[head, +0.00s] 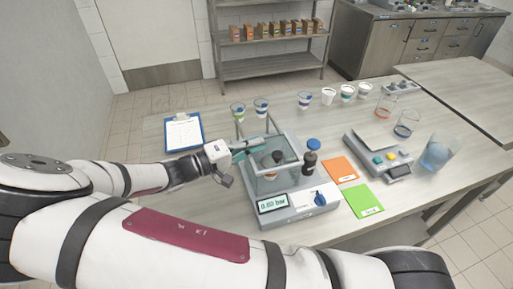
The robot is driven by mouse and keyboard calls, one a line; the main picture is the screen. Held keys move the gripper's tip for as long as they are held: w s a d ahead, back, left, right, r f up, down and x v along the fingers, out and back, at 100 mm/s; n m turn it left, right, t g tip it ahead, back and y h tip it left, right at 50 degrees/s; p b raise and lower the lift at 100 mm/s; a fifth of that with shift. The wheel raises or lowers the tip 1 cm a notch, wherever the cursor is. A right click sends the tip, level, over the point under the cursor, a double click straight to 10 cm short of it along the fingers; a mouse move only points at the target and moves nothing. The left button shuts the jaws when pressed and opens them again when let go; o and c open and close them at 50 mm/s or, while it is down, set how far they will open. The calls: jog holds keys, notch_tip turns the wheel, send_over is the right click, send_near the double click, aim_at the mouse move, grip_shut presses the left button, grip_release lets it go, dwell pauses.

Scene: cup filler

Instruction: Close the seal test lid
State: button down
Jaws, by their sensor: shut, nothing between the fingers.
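The seal tester (290,206) is a light grey unit on the table, with a display reading about 0.00 bar and a blue knob. Its clear chamber (270,180) holds a small cup with a dark top. The clear, teal-tinted lid (268,128) appears raised at the chamber's back left; its exact angle is hard to tell. My gripper (237,149) reaches in from the left at the lid's left side, with its fingers shut and empty. I cannot tell whether it touches the lid.
Orange (339,169) and green (362,200) cards lie beside the tester. A scale (380,152), beakers and a clear jug (438,152) are further right. Cups line the back; a clipboard (184,132) lies left.

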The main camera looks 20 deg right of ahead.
jog(key=shift+w+a+r, duration=0.1)
jog(key=shift+w+a, duration=0.1)
jog(key=shift+w, duration=0.3)
jog(key=shift+w+a, duration=0.15)
jog(key=shift+w, duration=0.35)
jog(key=b+v, duration=0.2)
jog(key=v, duration=0.8)
jog(key=s+d+r+m+g+y, duration=0.1)
jog(key=s+d+r+g+y, duration=0.5)
jog(key=s+d+y, duration=0.35)
jog(key=s+d+r+t+y, duration=0.3)
jog(key=s+r+t+y, duration=0.4)
jog(key=s+r, duration=0.4)
jog(key=shift+s+d+r+y, duration=0.2)
jog(key=shift+d+r+y, duration=0.15)
jog(key=shift+r, duration=0.75)
